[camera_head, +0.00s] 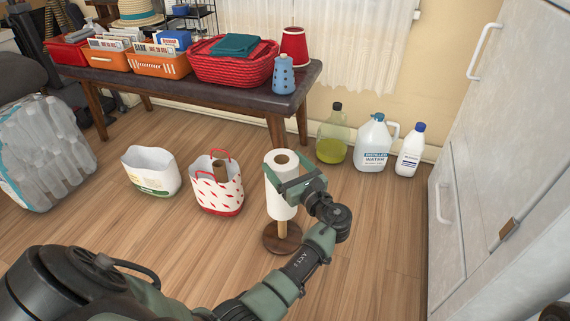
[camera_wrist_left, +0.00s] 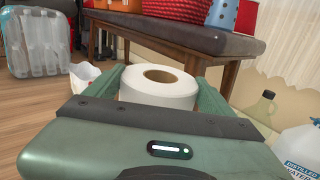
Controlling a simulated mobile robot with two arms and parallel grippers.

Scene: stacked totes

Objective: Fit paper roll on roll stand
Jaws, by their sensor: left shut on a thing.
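The white paper roll (camera_head: 281,201) is upright, with its brown core hole facing up. My left gripper (camera_head: 291,174) is shut on its upper part from the right side. The roll also shows between the two green fingers in the left wrist view (camera_wrist_left: 158,92). The wooden roll stand (camera_head: 282,239) is on the floor directly below, with a round dark base and a short length of pole showing under the roll. There is a gap between roll and base. The pole's top is hidden, so I cannot tell for sure whether the roll is around it. My right gripper is not in view.
A red-and-white bag (camera_head: 216,193) and a white bag (camera_head: 151,171) stand left of the stand. Several bottles, including a water jug (camera_head: 372,147), stand behind right. A loaded dark bench (camera_head: 301,87) is behind; a white cabinet (camera_head: 500,170) is at right. Floor around the base is clear.

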